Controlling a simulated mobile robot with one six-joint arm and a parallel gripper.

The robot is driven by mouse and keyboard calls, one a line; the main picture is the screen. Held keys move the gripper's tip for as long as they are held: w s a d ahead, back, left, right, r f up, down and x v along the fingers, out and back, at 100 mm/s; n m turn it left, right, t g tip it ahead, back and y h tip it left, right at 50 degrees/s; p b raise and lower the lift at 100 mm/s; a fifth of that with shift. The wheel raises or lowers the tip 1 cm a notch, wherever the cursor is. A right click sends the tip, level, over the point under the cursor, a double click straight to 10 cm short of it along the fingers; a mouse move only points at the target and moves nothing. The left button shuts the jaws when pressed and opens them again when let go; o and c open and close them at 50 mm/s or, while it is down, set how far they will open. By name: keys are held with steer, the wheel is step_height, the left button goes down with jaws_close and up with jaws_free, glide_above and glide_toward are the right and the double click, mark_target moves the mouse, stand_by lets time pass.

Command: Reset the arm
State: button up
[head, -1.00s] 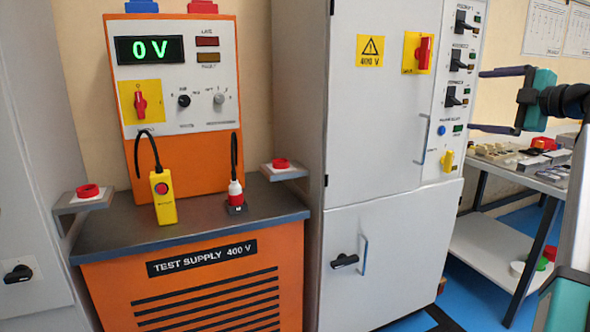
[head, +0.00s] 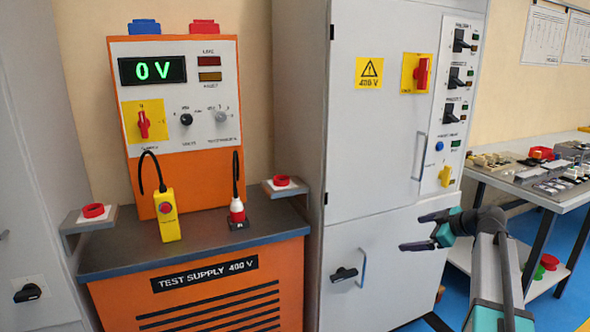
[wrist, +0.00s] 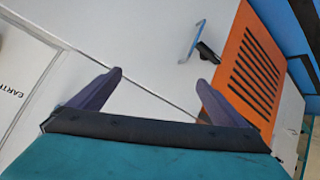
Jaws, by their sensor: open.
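My gripper (head: 418,232) is open and empty in the head view, in front of the right part of the grey cabinet (head: 385,150). Its two dark fingers point left, apart from each other. In the wrist view my gripper (wrist: 160,95) shows two separated fingers with nothing between them. Beyond them are the cabinet's pale front (wrist: 130,50), a blue door handle (wrist: 192,40) and a black knob (wrist: 208,52).
The orange test supply (head: 205,285) stands left of the cabinet, its display reading 0 V. A yellow pendant (head: 168,215) and a red-and-white plug (head: 237,212) are on its top. A bench (head: 550,190) with parts stands at the right.

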steer(key=s+a+f+m+g+p, duration=0.2)
steer(key=s+a+f, duration=0.35)
steer(key=f, duration=0.45)
steer(key=s+a+f+m+g+h+p, duration=0.1)
steer(key=s+a+f+m+g+p, duration=0.15)
steer(key=s+a+f, duration=0.6)
steer(key=s+a+f+m+g+p, duration=0.2)
steer(key=s+f+g, duration=0.1)
steer(key=f, duration=1)
steer(key=s+a+f+m+g+h+p, duration=0.1)
steer(key=s+f, duration=0.3)
steer(key=s, duration=0.7)
steer(key=s+a+f+m+g+h+p, duration=0.2)
steer(key=s+f+g+p, duration=0.1)
steer(key=s, duration=0.9)
steer(key=s+a+f+m+g+h+p, duration=0.1)
steer(key=s+f, duration=0.4)
steer(key=s, duration=0.6)
steer(key=shift+s+a+f+g+h+p, duration=0.3)
steer(key=shift+a+g+p, duration=0.55)
steer(key=shift+g+p, duration=0.3)
steer(key=shift+m, duration=0.25)
